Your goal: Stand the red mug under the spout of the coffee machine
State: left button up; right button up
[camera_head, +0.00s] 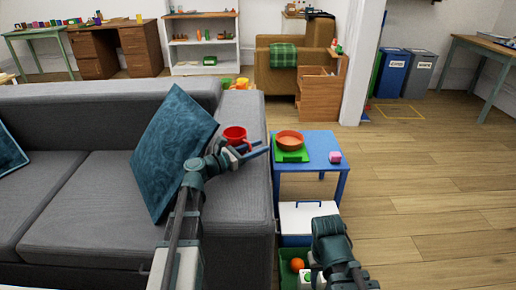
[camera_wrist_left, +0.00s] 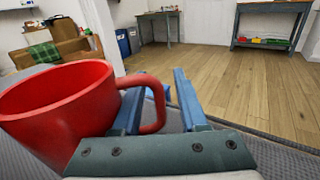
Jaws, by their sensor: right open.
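The red mug (camera_head: 235,134) is upright on the grey sofa's right armrest, beside my left gripper (camera_head: 257,149). In the left wrist view the mug (camera_wrist_left: 58,108) fills the left side, its handle reaching toward the gap between the blue fingers of my left gripper (camera_wrist_left: 160,88). The fingers are apart; the left finger shows through the handle's loop, and I cannot tell whether it touches. My right gripper (camera_head: 342,278) is low at the bottom of the head view, partly hidden, clear of the mug. I see no coffee machine in either view.
A white box (camera_head: 303,217) and a green crate (camera_head: 288,267) stand on the floor. Wooden floor is free at right.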

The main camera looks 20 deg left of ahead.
pick_arm(q)
jog(key=shift+r, duration=0.15)
jog(key=shift+s+a, duration=0.15)
jog(key=shift+s, duration=0.05)
jog(key=v, duration=1.1)
jog(key=shift+s+a, duration=0.15)
jog(key=shift+s, duration=0.05)
jog(key=shift+o, duration=0.4)
